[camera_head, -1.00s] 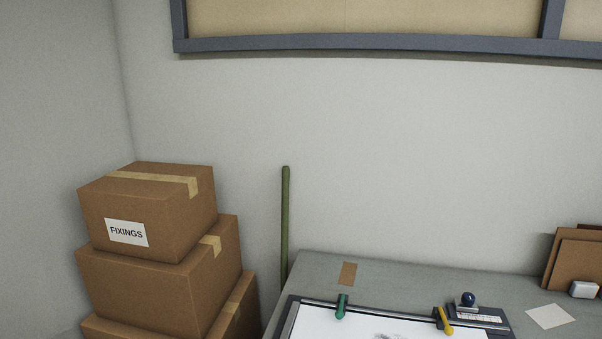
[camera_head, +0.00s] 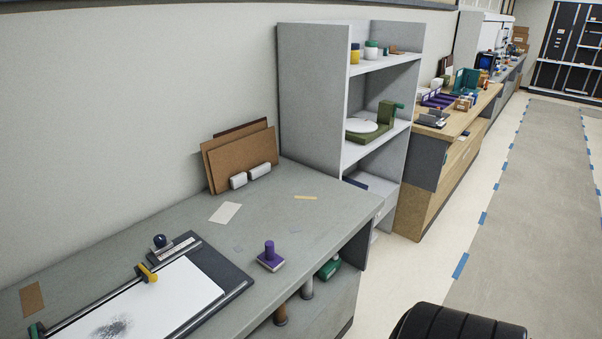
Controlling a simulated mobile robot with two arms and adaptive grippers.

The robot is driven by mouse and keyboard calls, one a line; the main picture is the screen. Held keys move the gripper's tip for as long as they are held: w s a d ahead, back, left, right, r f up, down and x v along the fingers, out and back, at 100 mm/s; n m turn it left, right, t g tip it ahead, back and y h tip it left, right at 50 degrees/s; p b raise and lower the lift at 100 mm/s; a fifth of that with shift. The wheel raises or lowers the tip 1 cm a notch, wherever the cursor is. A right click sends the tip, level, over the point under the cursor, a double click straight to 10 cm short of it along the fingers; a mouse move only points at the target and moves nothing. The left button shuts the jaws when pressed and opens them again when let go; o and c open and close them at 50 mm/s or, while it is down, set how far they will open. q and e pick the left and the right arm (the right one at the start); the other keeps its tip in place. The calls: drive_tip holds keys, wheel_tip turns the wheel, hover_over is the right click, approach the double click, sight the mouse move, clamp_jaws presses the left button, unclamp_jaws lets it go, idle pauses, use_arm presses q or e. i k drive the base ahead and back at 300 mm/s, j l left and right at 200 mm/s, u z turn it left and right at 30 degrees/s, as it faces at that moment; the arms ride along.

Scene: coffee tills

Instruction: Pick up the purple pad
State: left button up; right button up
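I cannot make out a purple pad for certain. A stamp-like thing with a purple handle (camera_head: 269,252) stands upright on the grey table (camera_head: 330,207), right of the drawing board. Farther off, small purple items (camera_head: 437,100) sit on the wooden counter (camera_head: 478,112), too small to tell apart. Neither of my grippers shows in the view.
A clamped board with white paper (camera_head: 170,302) and a dark-handled stamp (camera_head: 161,243) are on the table. Brown panels (camera_head: 243,157) lean on the wall. A grey shelf unit (camera_head: 312,100) stands beyond the table. The floor aisle (camera_head: 520,220) on the right is clear.

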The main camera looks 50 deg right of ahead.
sight(273, 261)
drive_tip(key=z, duration=1.45)
